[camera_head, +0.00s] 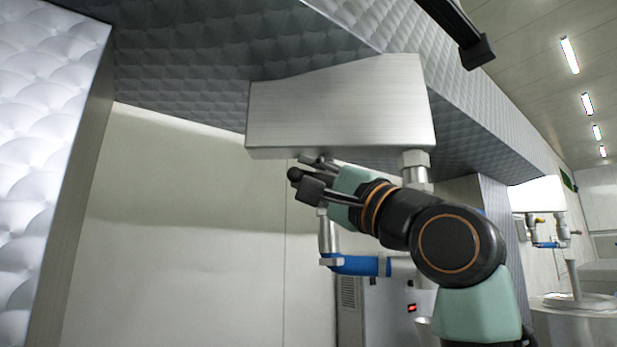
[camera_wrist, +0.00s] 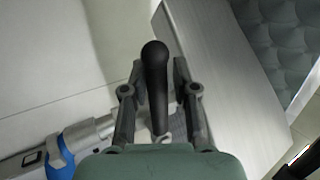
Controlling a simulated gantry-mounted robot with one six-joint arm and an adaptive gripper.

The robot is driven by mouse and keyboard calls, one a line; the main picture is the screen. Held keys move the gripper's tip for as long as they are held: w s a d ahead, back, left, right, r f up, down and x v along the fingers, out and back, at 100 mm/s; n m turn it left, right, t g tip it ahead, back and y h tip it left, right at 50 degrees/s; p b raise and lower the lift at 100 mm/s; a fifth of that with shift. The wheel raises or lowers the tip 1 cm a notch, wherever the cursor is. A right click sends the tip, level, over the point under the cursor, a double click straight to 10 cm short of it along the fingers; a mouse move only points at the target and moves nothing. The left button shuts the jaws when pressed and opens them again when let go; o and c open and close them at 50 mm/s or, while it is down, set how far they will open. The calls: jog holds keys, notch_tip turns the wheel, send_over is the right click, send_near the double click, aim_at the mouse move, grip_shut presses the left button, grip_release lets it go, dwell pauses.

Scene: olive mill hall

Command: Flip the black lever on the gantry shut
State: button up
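The black lever (camera_wrist: 156,88) has a round knob and shows between the two fingers of my gripper (camera_wrist: 160,72) in the wrist view. The fingers stand on either side of its shaft, with small gaps showing, so they look open around it. In the head view, the lever's knob (camera_head: 294,174) pokes out to the left of my gripper (camera_head: 314,178), just below the brushed-metal gantry housing (camera_head: 340,105). Most of the shaft is hidden there by the fingers. The lever's lower end is near a grey metal part in the wrist view.
A metal pipe with a blue fitting (camera_head: 355,265) runs close below my gripper; its blue part (camera_wrist: 60,155) is at lower left in the wrist view. A quilted metal beam (camera_head: 230,60) lies above. The pale wall on the left leaves open space.

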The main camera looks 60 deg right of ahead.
jog(key=shift+o, duration=0.7)
jog(key=shift+f, duration=0.1)
jog(key=s+a+f, duration=0.1)
jog(key=s+a, duration=0.1)
jog(key=s, duration=0.6)
jog(key=s+a+f, duration=0.1)
jog(key=s, duration=0.7)
jog(key=shift+a+f, duration=0.15)
jog(key=shift+a, duration=0.2)
